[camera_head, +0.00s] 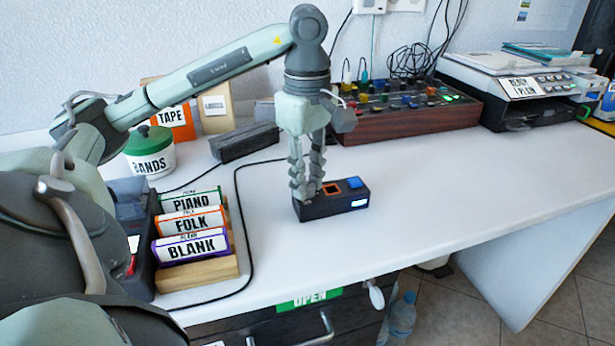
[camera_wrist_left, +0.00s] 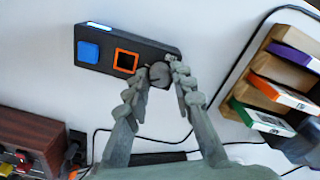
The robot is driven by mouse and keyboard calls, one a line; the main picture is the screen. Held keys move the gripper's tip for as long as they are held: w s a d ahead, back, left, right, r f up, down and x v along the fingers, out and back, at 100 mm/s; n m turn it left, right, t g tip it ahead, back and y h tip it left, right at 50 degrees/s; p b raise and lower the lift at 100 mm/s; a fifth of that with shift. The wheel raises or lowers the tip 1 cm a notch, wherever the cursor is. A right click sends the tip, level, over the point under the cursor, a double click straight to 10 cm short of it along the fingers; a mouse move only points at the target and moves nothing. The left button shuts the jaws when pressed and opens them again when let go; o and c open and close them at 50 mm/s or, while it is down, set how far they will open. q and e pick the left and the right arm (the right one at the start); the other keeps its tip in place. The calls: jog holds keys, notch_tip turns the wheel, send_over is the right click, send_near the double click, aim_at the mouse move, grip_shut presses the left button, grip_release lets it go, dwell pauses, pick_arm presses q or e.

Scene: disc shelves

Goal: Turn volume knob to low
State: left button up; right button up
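A small black box (camera_head: 335,205) lies on the white desk, with a blue square button, an orange-framed square and a lit strip on its edge. It also shows in the left wrist view (camera_wrist_left: 104,44). A round dark grey volume knob (camera_wrist_left: 159,74) is at the box's end, beside the orange frame. My left gripper (camera_head: 307,192) points down over that end. In the left wrist view its fingertips (camera_wrist_left: 161,70) sit on either side of the knob and appear closed against it. The gripper hides the knob in the head view. My right gripper is not in view.
A wooden rack (camera_head: 222,270) of PIANO, FOLK and BLANK cases stands left of the box. A knob-covered wooden console (camera_head: 405,122) and a dark block (camera_head: 245,142) are behind. A black cable runs across the desk. The desk right of the box is clear.

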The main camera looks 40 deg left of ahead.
pick_arm(q)
grip_shut()
